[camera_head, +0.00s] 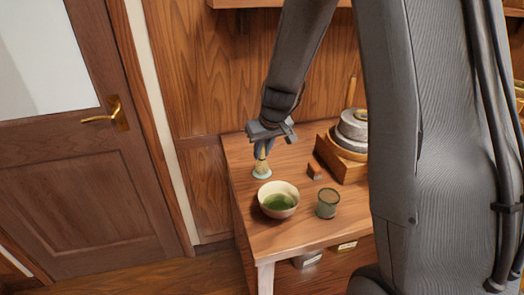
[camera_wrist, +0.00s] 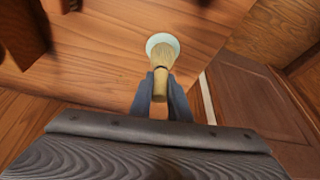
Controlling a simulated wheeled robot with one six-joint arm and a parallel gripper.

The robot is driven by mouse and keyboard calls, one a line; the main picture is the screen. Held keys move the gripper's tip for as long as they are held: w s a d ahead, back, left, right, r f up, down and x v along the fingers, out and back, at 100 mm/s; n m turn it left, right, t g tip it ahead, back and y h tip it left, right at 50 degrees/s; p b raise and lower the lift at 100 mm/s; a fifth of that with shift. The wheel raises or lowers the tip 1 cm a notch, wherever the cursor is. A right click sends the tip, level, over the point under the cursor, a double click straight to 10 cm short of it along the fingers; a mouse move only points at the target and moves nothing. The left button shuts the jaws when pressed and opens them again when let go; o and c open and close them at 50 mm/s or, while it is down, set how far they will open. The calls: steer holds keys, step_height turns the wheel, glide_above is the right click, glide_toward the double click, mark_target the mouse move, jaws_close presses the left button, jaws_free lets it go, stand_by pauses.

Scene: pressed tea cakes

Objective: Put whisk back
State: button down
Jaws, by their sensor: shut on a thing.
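The bamboo whisk (camera_head: 261,162) is upright, handle up and tines down, at the back left of the wooden table. My gripper (camera_head: 263,147) is shut on its handle from above. In the wrist view the whisk (camera_wrist: 160,58) sits between my two fingers (camera_wrist: 161,92), tines pointing away from me. A pale green whisk stand (camera_head: 261,173) is directly at the tines, and its rim shows around them in the wrist view (camera_wrist: 163,38). Whether the tines touch the stand or hover just over it, I cannot tell.
A cream bowl (camera_head: 289,210) with green tea stands in front of the stand. A green cup (camera_head: 327,207) is right of it. A small brush (camera_head: 314,170) lies behind the cup. A wooden box (camera_head: 333,160) with a grey stone mill (camera_head: 352,127) is at the back right.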

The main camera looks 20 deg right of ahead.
steer(key=c, duration=1.7)
jaws_free()
steer(key=shift+o, duration=0.2)
steer(key=shift+r, duration=0.1)
steer(key=shift+r, duration=0.3)
steer(key=a+b+v, duration=0.1)
steer(key=v, duration=1)
steer(key=s+f+m+g, duration=0.1)
steer(key=s+f, duration=0.3)
steer(key=s, duration=0.6)
steer(key=s+f+m+g, duration=0.1)
steer(key=s+f+g, duration=0.1)
steer(key=s+f, duration=0.3)
steer(key=s, duration=0.4)
steer(key=shift+s+h, duration=0.4)
steer(key=shift+d, duration=0.1)
